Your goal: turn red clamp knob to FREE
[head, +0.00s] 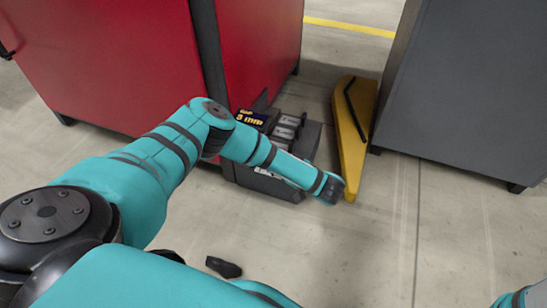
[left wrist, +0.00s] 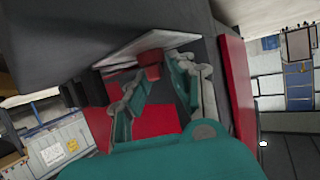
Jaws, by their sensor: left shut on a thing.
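The red clamp knob (left wrist: 150,62) shows in the left wrist view, near the end of a pale panel (left wrist: 147,46). My left gripper (left wrist: 157,76) is closed around it, with one finger on each side. The knob's marking and pointer cannot be read, so I cannot tell its setting. In the head view my left arm reaches over the dark feeder unit (head: 262,183), and the knob and gripper fingers are hidden. My right gripper is out of view.
A red cabinet (head: 110,60) stands behind my left arm. A small display (head: 250,119) reading "3 mm" is on the feeder. A yellow wedge-shaped part (head: 350,135) and a dark grey cabinet (head: 475,90) stand to the right. The floor (head: 420,250) at front right is clear.

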